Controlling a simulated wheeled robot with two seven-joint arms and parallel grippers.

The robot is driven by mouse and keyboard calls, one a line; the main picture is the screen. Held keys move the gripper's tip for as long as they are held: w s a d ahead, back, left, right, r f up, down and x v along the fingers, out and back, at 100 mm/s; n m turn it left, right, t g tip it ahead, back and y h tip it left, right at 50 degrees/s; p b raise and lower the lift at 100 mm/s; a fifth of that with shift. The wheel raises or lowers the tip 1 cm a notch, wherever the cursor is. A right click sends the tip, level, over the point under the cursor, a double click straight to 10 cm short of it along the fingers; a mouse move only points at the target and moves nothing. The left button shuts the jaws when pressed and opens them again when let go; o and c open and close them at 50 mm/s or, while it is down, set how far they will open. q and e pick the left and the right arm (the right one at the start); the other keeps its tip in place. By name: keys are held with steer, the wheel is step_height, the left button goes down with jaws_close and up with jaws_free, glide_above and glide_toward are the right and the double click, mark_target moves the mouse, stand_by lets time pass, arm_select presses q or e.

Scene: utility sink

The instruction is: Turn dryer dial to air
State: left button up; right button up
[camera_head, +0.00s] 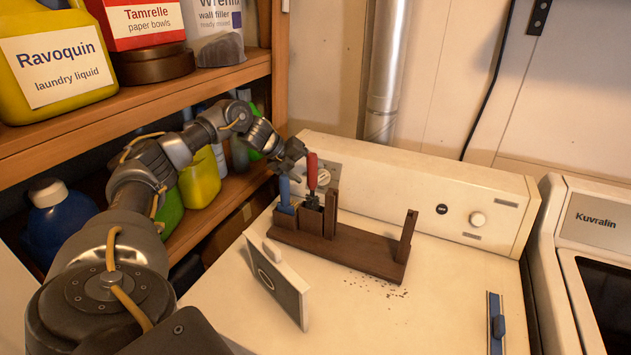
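The white dryer (395,318) fills the lower middle, with a raised control panel (400,195) along its back. A small round pale knob (478,219) sits at the panel's right, beside a black round button (441,209). At the panel's left end, a grey plate with what looks like a larger dial (328,167) is partly hidden by a red-handled tool and my gripper. Its setting cannot be read. My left gripper (293,155) is in front of the panel's left end, just above a blue handle. Its fingers are too dark and small to read. My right gripper is out of view.
A brown wooden rack (365,253) stands on the dryer top, holding blue-handled (285,192) and red-handled (312,172) tools. A tilted white-and-dark panel (280,282) stands in front. Shelves (235,75) with bottles flank the left. Dark crumbs lie near the rack.

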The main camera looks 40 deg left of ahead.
arm_select(q)
steer(key=shift+v, duration=2.15)
